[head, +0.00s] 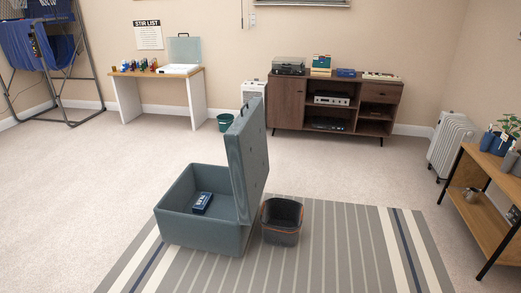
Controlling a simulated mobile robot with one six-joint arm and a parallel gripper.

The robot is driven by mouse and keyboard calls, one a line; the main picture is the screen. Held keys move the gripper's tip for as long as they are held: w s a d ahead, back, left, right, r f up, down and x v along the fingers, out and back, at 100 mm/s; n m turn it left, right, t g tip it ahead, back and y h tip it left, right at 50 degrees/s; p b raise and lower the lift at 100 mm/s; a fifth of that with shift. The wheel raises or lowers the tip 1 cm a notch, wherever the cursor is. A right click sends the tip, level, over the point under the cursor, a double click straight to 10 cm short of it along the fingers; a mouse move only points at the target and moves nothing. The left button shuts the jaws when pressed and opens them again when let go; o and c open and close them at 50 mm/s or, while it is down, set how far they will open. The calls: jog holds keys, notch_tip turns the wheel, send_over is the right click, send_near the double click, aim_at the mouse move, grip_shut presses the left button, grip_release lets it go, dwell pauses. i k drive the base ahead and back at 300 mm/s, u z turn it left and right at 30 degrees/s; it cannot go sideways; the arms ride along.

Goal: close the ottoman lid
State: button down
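A blue-grey ottoman (205,235) stands on the striped rug in the head view, left of centre. Its lid (247,160) is raised about upright along the box's right side, with a small dark loop or handle at its top edge. The box is open at the top, and a small dark blue item (202,203) lies on its inside floor. My gripper does not show in the head view.
A dark basket (281,222) stands just right of the ottoman, close to the lid. A striped rug (345,250) lies beneath. A wooden shelf (480,217) is at right. Carpet left of the ottoman is clear.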

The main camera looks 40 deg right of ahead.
aim_at(245, 141)
jog(key=u, duration=0.15)
jog(key=i, duration=0.9)
jog(key=z, duration=0.05)
